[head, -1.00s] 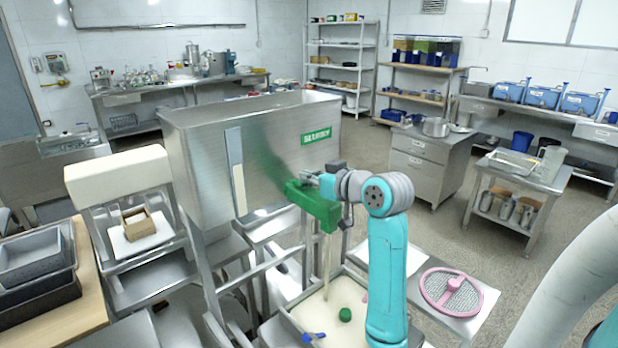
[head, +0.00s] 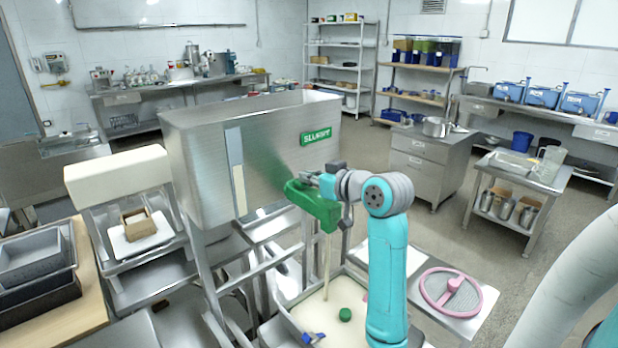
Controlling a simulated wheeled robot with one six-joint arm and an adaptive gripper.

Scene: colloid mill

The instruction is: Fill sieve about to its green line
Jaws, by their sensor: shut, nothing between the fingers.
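A steel hopper (head: 262,140) with a green label stands in the middle. A green spout (head: 313,204) sticks out from its front. A thin pale stream (head: 327,262) falls from the spout into a metal-edged bin (head: 283,318) of whitish material below. My gripper (head: 312,180) is at the top of the spout, shut with nothing between its fingers. Whether it touches the spout I cannot tell. A round pink-rimmed mesh piece (head: 450,292), which looks like a sieve, lies on a pale surface to the right of my arm. No green line shows on it.
A green round object (head: 345,314) and a blue object (head: 313,338) are in or at the bin. My arm hides the bin's right part. Grey trays (head: 38,262) sit on a wooden-topped table at left. A steel cart (head: 514,188) stands at right, with open floor before it.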

